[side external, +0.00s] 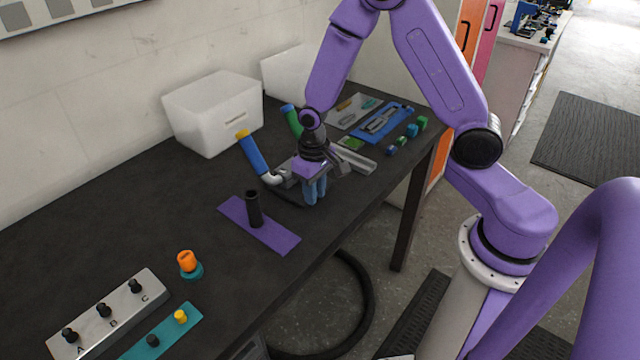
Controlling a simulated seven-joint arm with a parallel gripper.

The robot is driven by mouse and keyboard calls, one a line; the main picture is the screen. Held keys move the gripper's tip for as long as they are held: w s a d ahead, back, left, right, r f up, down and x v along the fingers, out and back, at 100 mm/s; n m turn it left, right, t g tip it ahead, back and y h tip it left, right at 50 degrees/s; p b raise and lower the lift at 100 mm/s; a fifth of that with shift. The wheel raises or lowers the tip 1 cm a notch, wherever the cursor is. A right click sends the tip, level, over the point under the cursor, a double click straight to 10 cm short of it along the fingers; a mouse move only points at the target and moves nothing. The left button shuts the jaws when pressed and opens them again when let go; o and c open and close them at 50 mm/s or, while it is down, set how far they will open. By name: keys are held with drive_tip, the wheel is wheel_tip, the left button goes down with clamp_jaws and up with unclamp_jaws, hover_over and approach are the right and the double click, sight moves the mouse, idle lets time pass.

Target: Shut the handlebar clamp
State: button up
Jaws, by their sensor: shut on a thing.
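The handlebar shows a blue grip with a yellow end (253,154) and a green grip (291,121), both tilted up from the dark bench. A silver bent tube (271,179) runs from the blue grip to the grey handlebar clamp (287,174), which is largely hidden by my gripper. My gripper (315,198) points down at the clamp's near side, with its blue fingers close together. It is shut on a part of the clamp. The held part and whether the clamp is open or closed cannot be made out.
A purple plate with a black post (254,209) stands in front. A white bin (213,112) is behind. A grey rail (352,157), a blue tray (383,123) and small coloured blocks (411,131) lie to the right. An orange-topped knob (187,262) and a labelled panel (110,312) are front left.

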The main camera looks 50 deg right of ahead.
drive_tip(key=shift+o, duration=0.2)
drive_tip(key=shift+w+a, duration=0.4)
drive_tip(key=shift+a, duration=0.05)
drive_tip(key=shift+w, duration=0.15)
drive_tip(key=shift+o, duration=0.5)
drive_tip(key=shift+w+a, duration=0.4)
drive_tip(key=shift+w, duration=0.2)
drive_tip(key=o, duration=0.6)
drive_tip(key=shift+c, duration=0.2)
drive_tip(key=shift+r, duration=0.1)
drive_tip(key=shift+r, duration=0.1)
wheel_tip(320, 180, up, 7)
drive_tip(key=shift+s, duration=0.2)
